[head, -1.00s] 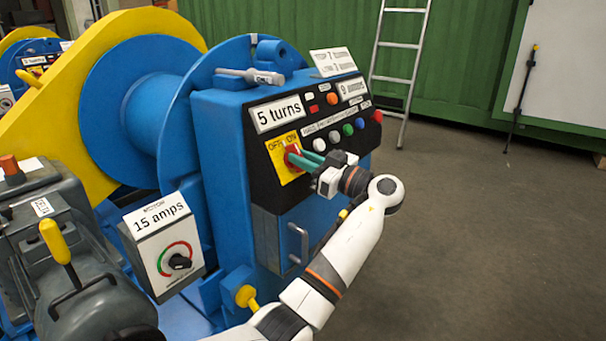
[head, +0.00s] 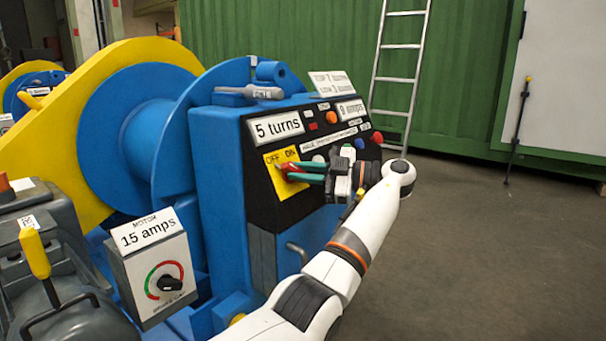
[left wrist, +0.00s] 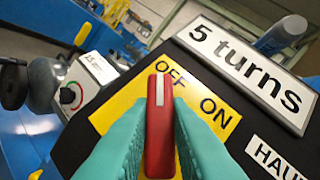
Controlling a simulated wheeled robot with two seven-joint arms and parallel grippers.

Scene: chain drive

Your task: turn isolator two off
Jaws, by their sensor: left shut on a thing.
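A red switch handle (left wrist: 160,120) with a white mark sits on a yellow plate (left wrist: 225,122) lettered OFF and ON. In the left wrist view the marked end of the handle points to the word OFF. The plate is on the dark front panel of a blue winch cabinet, below the "5 turns" display; in the head view it also shows (head: 272,158). No isolator number is readable. My left gripper (head: 297,172) has its green fingers shut on the red handle, one on each side. My right gripper is not in view.
A "15 amps" motor box (head: 150,265) stands at lower left. A ladder (head: 400,47) leans against a green wall. The floor (head: 480,250) at right is clear.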

